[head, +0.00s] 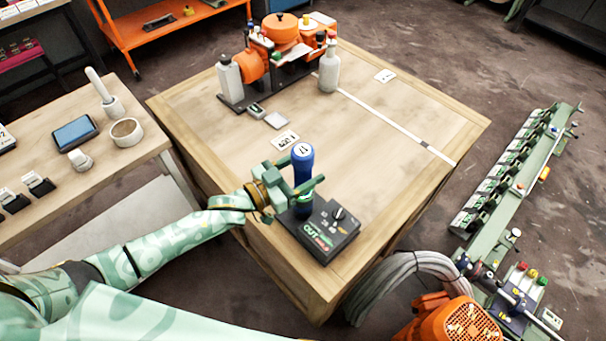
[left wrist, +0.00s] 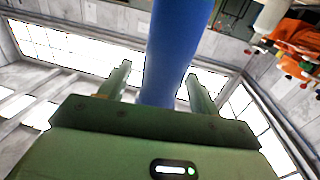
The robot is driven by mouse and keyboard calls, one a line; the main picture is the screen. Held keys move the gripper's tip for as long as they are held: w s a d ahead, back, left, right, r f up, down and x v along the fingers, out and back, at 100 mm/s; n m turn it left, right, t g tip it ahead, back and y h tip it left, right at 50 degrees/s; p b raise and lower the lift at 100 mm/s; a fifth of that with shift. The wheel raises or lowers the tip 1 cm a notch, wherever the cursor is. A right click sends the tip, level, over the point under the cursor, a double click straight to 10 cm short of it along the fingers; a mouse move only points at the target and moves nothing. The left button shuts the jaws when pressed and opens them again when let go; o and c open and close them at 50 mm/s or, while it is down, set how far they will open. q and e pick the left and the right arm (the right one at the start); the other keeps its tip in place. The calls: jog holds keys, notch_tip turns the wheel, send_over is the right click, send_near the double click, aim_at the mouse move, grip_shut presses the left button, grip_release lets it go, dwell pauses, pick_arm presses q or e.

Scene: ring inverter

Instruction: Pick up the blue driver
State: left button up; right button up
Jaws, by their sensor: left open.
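The blue driver (head: 302,160) stands upright at the near side of the wooden table, at the dark box (head: 322,232) with a knob and green and red lettering. Its lower end is hidden behind my gripper and the box. My left gripper (head: 300,187) is open, with its fingers on either side of the driver. In the left wrist view the blue driver (left wrist: 175,50) rises between the two spread fingertips of my left gripper (left wrist: 160,85). I cannot tell whether either finger touches it. My right gripper is not in view.
The wooden table (head: 400,130) is mostly clear. An orange machine (head: 285,40) with white bottles stands at its far side. Small cards (head: 285,141) lie behind the driver. A side bench (head: 90,170) is at left; grey cables (head: 400,268) run by the near right corner.

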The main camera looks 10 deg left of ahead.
pick_arm(q)
jog(key=shift+x, duration=1.05)
jog(key=shift+a, duration=0.1)
jog(key=c, duration=1.2)
jog(key=shift+r, duration=0.1)
jog(key=shift+r, duration=0.15)
